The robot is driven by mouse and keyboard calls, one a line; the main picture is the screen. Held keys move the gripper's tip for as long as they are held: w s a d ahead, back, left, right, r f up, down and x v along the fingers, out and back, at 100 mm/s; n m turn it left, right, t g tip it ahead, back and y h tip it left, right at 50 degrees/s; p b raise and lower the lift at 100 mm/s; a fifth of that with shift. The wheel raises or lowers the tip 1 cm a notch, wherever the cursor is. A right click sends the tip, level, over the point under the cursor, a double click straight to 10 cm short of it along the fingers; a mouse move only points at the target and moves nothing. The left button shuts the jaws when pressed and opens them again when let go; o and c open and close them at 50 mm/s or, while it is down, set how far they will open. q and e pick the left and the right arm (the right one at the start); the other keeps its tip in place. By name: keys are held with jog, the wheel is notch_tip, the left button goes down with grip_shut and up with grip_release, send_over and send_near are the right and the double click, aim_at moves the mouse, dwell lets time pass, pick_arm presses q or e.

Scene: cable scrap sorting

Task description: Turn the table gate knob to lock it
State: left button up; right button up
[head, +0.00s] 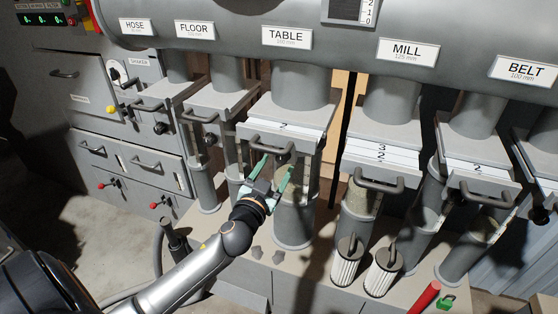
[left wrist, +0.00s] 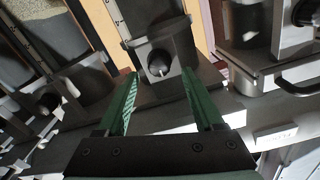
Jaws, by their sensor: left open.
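The table gate (head: 268,133) is a grey slide plate with a bar handle, on the pipe under the TABLE label (head: 287,37). Its card reads 2. My left gripper (head: 277,164) has green fingers spread open just below the handle, in front of the pipe. In the left wrist view a dark round knob (left wrist: 158,63) with a pale mark lies between and beyond the open fingertips (left wrist: 160,76). Whether the fingers touch it is unclear. In the head view the knob is hard to make out behind the handle and fingers. My right gripper is not in view.
The floor gate (head: 218,100) stands close on the left and the mill gate (head: 380,150) on the right, both with protruding handles. Two pleated filters (head: 346,268) and a red-handled tool (head: 424,296) are on the ledge at lower right. Drawers (head: 130,160) line the left.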

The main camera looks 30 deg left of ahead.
pick_arm(q)
jog(key=shift+x, duration=1.35)
jog(key=shift+d, duration=0.1)
grip_shut()
